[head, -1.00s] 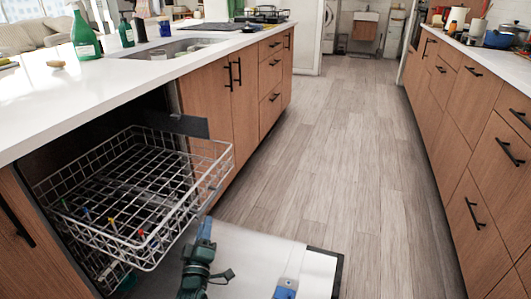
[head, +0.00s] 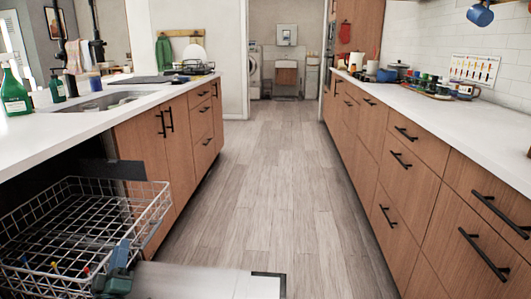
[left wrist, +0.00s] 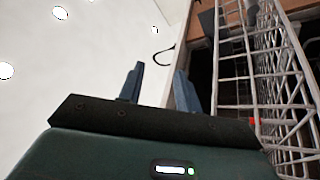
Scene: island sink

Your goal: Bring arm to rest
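My left gripper (head: 122,254) is at the bottom left of the head view, its blue fingers pointing up beside the right front of the wire dishwasher rack (head: 150,207). In the left wrist view its two blue fingers (left wrist: 159,84) stand apart with nothing between them, so it is open and empty. The rack also shows close on the right of the left wrist view (left wrist: 285,72). Whether the gripper touches the rack cannot be told. My right gripper is not in view.
The open dishwasher door (head: 200,282) lies low at the bottom. The island counter (head: 60,125) with green bottles (head: 14,95) is on the left, and drawers (head: 400,160) line the right. The wooden floor (head: 250,185) between them is clear.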

